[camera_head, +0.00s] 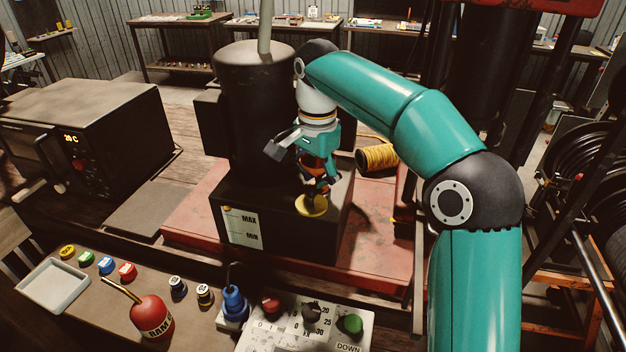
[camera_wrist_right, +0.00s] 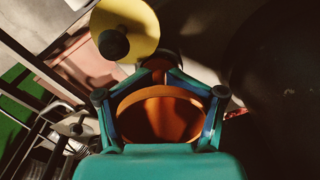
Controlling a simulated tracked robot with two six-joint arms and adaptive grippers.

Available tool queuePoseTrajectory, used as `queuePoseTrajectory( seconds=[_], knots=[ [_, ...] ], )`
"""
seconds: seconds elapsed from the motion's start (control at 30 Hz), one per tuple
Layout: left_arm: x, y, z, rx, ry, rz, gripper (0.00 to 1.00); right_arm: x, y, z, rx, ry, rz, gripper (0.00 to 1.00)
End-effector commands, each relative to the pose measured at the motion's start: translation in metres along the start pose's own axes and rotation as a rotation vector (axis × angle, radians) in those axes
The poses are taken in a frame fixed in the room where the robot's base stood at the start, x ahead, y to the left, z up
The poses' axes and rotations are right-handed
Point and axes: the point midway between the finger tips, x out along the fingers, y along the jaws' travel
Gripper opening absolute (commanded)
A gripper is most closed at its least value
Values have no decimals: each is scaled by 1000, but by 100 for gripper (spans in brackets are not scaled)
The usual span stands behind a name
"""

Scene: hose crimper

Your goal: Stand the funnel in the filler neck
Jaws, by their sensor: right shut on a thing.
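The orange funnel (camera_head: 315,161) is between the fingers of my right gripper (camera_head: 320,182), above the top of the black tank (camera_head: 285,232) marked MAX and MIN. In the right wrist view the funnel's round orange mouth (camera_wrist_right: 160,116) faces the camera, and the right gripper (camera_wrist_right: 160,72) is shut on it. A yellow disc (camera_head: 312,206) lies on the tank top just below the fingers. It shows a dark knob in the right wrist view (camera_wrist_right: 140,25). The filler neck and the funnel's lower end are hidden, so I cannot tell whether they touch. My left gripper is not in view.
A tall dark cylinder (camera_head: 250,110) stands close left of the right wrist. A yellow hose coil (camera_head: 377,156) lies to its right. A control panel (camera_head: 305,325), red oil can (camera_head: 151,315) and white tray (camera_head: 53,286) are in front.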

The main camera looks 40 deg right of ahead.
Motion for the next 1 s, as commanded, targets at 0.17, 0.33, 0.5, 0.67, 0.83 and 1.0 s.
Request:
queuePoseTrajectory(
  seconds=[0.17, 0.33, 0.5, 0.67, 0.83, 1.0],
  knots=[
    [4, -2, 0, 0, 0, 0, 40, 21, 6, 2, -3, -12, 56, 0],
    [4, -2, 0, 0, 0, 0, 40, 21, 6, 2, -3, -11, 56, 56],
    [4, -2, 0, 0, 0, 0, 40, 21, 6, 2, -3, -11, 57, 84],
    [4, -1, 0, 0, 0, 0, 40, 21, 5, 2, -4, -10, 56, 100],
    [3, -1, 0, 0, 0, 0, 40, 20, 5, 2, -4, -10, 56, 100],
    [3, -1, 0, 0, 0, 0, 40, 20, 5, 2, -5, -10, 56, 100]
  ],
)
